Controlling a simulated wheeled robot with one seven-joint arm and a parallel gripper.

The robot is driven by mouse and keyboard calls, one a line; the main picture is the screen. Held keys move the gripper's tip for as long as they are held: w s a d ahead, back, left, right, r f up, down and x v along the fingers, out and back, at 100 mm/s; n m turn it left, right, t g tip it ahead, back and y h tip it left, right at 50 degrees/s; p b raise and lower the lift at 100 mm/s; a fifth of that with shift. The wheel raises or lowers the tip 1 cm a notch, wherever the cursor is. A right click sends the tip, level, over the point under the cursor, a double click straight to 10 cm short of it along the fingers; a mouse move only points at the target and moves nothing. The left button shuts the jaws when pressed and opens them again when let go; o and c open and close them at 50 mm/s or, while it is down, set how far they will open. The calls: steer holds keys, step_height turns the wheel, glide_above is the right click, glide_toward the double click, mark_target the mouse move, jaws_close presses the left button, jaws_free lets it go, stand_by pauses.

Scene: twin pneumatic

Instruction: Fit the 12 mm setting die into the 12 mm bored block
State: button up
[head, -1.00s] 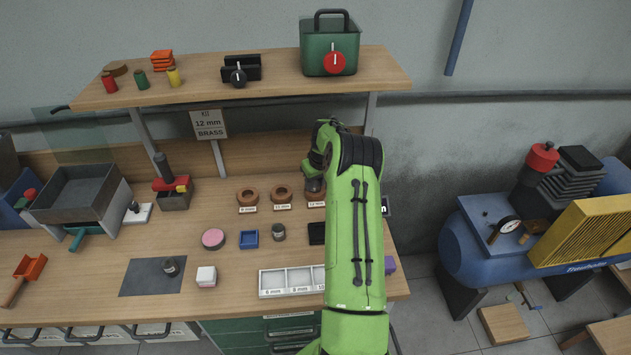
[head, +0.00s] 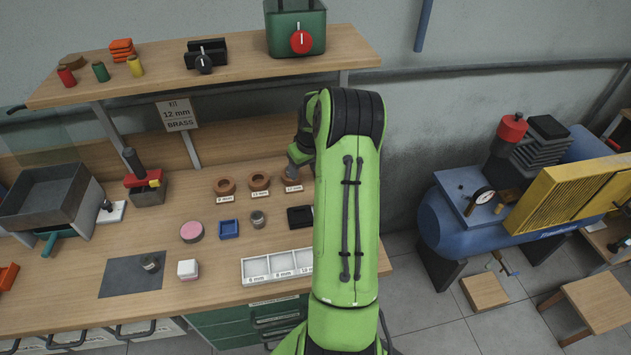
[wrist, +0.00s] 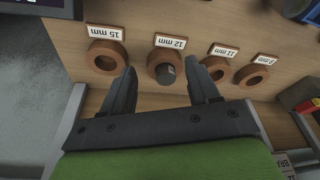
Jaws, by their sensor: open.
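The 12 mm bored block (wrist: 157,57), a brown ring with a "12 mm" label, lies on the bench. In the wrist view a dark grey cylinder, the setting die (wrist: 166,74), stands at its bore and hides part of the ring. It seems to stick out of the bore; how deep it sits I cannot tell. My gripper (wrist: 163,69) is open, one finger on each side of the die, with a visible gap on both sides. In the head view my gripper (head: 298,160) is at the 12 mm label, and my arm hides most of that block.
Similar blocks flank it: a 15 mm one (wrist: 106,56) and two smaller ones (wrist: 215,67) (wrist: 252,75). A grey cylinder (head: 258,219), a blue tray (head: 229,229) and a sectioned white tray (head: 277,266) stand nearer the front. A shelf (head: 220,75) hangs above.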

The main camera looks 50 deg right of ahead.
steer(key=s+a, duration=0.2)
steer(key=s, duration=0.4)
steer(key=a+r+n+t, duration=0.1)
steer(key=a+r, duration=0.7)
steer(key=a, duration=0.3)
steer(key=a+r+n, duration=0.1)
steer(key=a+r, duration=0.7)
steer(key=a, duration=0.3)
steer(key=s+a+r+n+t+y, duration=0.1)
steer(key=s+a+r, duration=0.1)
steer(key=s+a, duration=0.9)
steer(key=s, duration=0.3)
steer(key=shift+a+r+n+t, duration=0.25)
steer(key=shift+a+n+t, duration=0.05)
steer(key=shift+a+t, duration=0.1)
